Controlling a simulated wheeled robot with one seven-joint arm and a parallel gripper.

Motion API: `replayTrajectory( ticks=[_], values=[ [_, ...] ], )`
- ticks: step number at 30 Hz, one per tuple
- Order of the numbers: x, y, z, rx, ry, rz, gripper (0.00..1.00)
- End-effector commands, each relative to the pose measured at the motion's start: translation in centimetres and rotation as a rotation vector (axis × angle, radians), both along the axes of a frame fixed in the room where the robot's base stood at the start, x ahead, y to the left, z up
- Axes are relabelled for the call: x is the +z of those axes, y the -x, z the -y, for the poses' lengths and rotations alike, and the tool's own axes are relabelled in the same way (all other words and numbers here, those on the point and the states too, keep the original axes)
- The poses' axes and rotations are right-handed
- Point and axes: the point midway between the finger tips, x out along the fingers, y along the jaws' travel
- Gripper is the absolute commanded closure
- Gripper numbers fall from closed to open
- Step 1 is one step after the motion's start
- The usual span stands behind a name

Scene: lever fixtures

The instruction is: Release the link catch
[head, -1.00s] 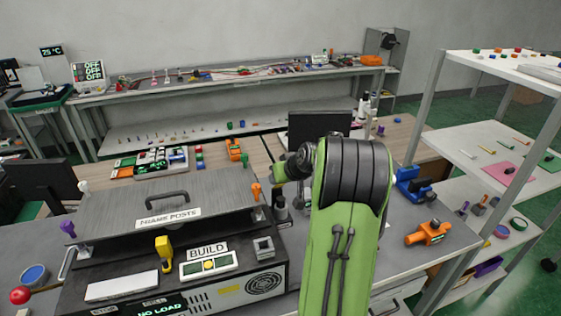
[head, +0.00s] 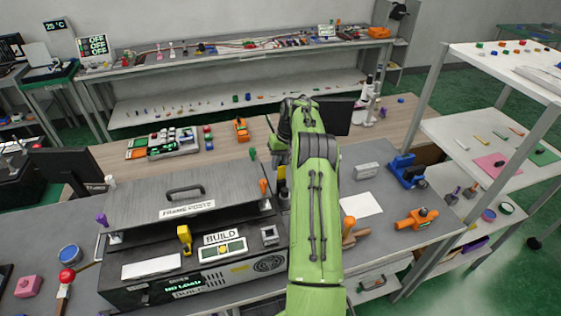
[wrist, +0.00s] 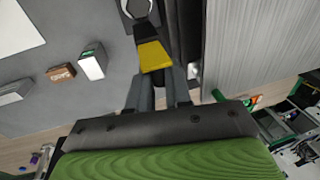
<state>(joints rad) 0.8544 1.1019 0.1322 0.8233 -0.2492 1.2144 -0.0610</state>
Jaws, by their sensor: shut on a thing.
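In the wrist view, my gripper (wrist: 157,84) is shut on a yellow-ended handle (wrist: 154,57). The handle joins a black piece with a round grey part (wrist: 138,8) at the top of the picture. I take this to be the link catch, but no label on it shows. In the head view, my green arm hides the fingertips and the held handle. They are beside the right end of the grey machine (head: 140,210), whose lid reads FRAME POSTS.
The machine's front carries another yellow lever (head: 185,237) and a BUILD panel (head: 222,250). Right of my arm are a white sheet (head: 361,205), a grey block (head: 367,171), a blue fixture (head: 407,171) and an orange fixture (head: 416,219). A shelf rack (head: 500,140) stands at the right.

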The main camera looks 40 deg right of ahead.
Motion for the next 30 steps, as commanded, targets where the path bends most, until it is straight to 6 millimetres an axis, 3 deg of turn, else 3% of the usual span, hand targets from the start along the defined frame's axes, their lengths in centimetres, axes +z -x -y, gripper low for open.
replayTrajectory(
  ticks=[26,27,30],
  values=[
    [-0.22,-0.44,0.19,0.001,-0.032,-0.058,1.00],
    [-0.22,-0.44,0.19,0.001,-0.032,-0.058,0.75],
    [-0.22,-0.42,0.18,0.001,-0.032,-0.059,0.65]
  ],
)
